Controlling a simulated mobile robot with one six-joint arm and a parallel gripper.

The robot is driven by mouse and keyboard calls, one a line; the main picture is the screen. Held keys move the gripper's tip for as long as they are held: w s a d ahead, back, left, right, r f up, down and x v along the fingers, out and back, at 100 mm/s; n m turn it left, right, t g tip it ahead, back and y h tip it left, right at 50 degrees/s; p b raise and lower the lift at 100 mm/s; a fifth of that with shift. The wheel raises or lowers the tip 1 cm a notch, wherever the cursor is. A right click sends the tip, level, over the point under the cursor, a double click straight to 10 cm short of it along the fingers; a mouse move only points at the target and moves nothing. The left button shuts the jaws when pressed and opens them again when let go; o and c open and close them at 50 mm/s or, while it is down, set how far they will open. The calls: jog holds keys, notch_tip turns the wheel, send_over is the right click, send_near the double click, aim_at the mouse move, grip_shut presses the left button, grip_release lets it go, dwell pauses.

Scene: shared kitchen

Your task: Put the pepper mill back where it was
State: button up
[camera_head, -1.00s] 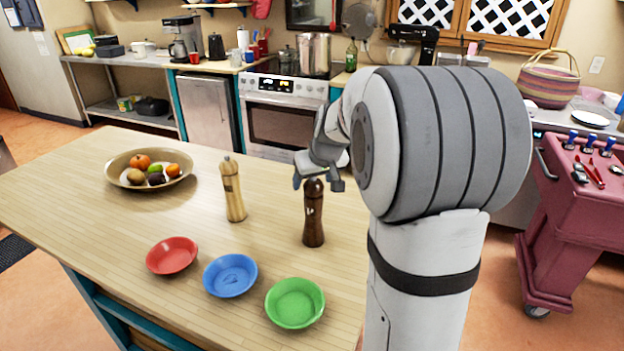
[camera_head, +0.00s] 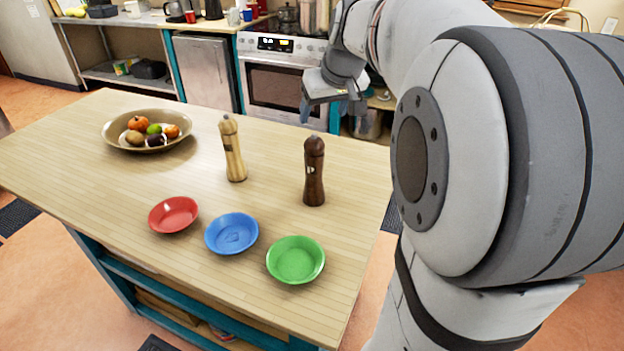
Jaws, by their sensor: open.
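A dark brown pepper mill (camera_head: 314,172) stands upright on the wooden island, behind the green bowl. A light wooden mill (camera_head: 233,150) stands upright to its left. My gripper (camera_head: 330,114) is open and empty, above and beyond the dark mill in the picture, apart from it. Its fingers point down, and one finger is partly hidden by the gripper body.
A red bowl (camera_head: 173,215), a blue bowl (camera_head: 231,234) and a green bowl (camera_head: 296,260) stand in a row along the island's near side. A wide fruit bowl (camera_head: 112,139) stands at the far left. The island's left part (camera_head: 70,185) is clear.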

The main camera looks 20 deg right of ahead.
jog(key=s+a+f+g, duration=0.1)
jog(key=s+a+f, duration=0.5)
jog(key=s, duration=0.4)
jog(key=s+a+f+g, duration=0.2)
jog(key=s+a+f, duration=0.3)
jog(key=s, duration=0.6)
notch_tip(320, 180, down, 3)
jog(key=shift+a+r, duration=0.2)
jog(key=shift+a, duration=0.2)
